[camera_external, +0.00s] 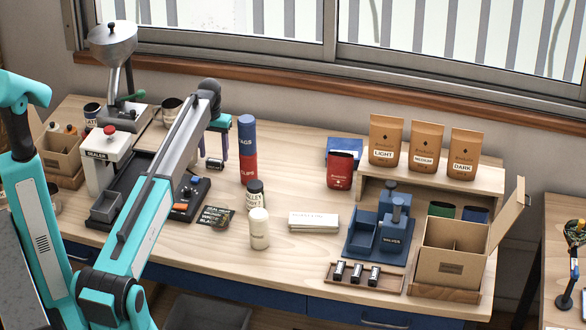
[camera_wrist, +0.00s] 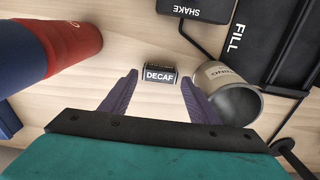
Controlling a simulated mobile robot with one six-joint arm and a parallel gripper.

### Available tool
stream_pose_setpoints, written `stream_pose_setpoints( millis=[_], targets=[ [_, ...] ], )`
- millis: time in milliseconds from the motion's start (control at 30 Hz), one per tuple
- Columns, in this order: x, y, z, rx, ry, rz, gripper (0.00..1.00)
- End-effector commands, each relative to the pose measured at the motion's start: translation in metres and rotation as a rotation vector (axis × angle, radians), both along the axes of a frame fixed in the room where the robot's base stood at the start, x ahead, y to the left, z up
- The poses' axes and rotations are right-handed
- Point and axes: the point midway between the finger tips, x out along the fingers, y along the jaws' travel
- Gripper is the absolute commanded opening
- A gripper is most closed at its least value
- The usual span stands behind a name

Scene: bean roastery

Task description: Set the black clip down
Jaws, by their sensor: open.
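The black clip (camera_wrist: 160,75), a small black piece with a white DECAF label, lies on the wooden tabletop in the wrist view. It also shows as a small dark piece in the external view (camera_external: 214,164), left of the blue and red cylinder. My gripper (camera_external: 214,152) is open above it, with its purple fingers apart. In the wrist view the fingertips lie to the left and right of the clip with visible gaps, and neither seems to touch it. The clip's underside is hidden.
The blue and red cylinder (camera_external: 248,150) stands close right of my gripper. An open cup (camera_wrist: 228,95) is near the right finger. The black machine (camera_external: 150,185) fills the left. A wooden rack (camera_external: 390,285) with several small dark pieces and a cardboard box (camera_external: 450,262) stand right.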

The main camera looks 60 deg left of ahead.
Motion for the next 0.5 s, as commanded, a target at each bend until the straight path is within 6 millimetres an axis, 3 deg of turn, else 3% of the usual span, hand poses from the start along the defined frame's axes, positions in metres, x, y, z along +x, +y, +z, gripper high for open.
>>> stream_pose_setpoints(
  millis=[500],
  targets=[
    [0.001, 0.001, 0.067, 0.001, -0.001, 0.000, 0.55]
  ],
)
